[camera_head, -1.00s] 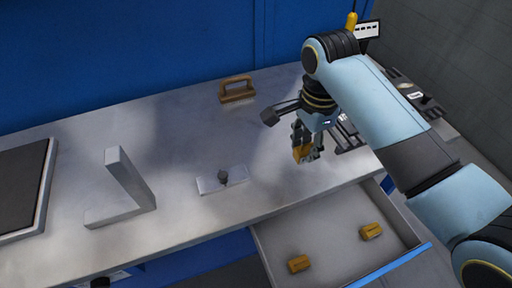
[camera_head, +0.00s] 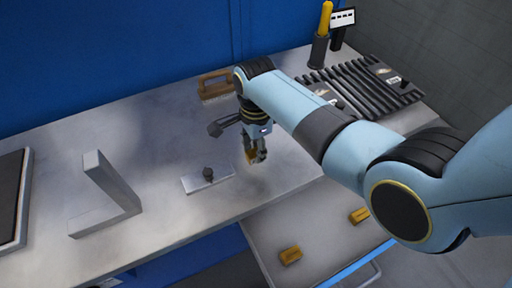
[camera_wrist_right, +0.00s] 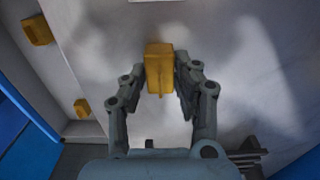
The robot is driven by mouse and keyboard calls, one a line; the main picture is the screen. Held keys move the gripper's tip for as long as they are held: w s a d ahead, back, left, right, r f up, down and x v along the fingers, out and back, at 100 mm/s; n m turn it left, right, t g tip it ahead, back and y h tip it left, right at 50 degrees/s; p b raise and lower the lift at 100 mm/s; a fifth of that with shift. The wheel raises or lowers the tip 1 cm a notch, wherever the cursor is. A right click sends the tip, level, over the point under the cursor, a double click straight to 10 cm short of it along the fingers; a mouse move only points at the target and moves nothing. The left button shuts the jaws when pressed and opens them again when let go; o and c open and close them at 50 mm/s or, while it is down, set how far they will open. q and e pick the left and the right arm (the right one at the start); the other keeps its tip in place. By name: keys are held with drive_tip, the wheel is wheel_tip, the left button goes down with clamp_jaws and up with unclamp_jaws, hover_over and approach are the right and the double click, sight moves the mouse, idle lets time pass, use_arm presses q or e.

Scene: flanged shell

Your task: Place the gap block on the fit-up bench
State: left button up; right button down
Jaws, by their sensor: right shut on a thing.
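My right gripper (camera_head: 256,155) is shut on a small orange-yellow gap block (camera_head: 250,156) over the fit-up bench (camera_head: 150,150), to the right of a pale plate with a dark knob (camera_head: 190,184). In the right wrist view the block (camera_wrist_right: 159,66) sits between the two fingertips of the gripper (camera_wrist_right: 162,78). I cannot tell whether the block touches the bench top. Two similar yellow blocks lie in the open drawer, one near (camera_head: 290,256) and one farther right (camera_head: 359,216). My left gripper is not in view.
An L-shaped grey bracket (camera_head: 122,195) stands on the left of the bench, beside a dark framed panel (camera_head: 10,195). A brown handled block (camera_head: 215,93) lies at the back. A dark slatted rack (camera_head: 365,88) and a yellow-handled tool (camera_head: 325,20) are at the right. Bench between bracket and plate is clear.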

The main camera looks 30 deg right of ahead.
sight(256, 148)
drive_tip(key=c, duration=1)
unclamp_jaws()
drive_tip(key=shift+f, duration=0.15)
wheel_tip(256, 148, up, 12)
drive_tip(key=shift+p, duration=0.4)
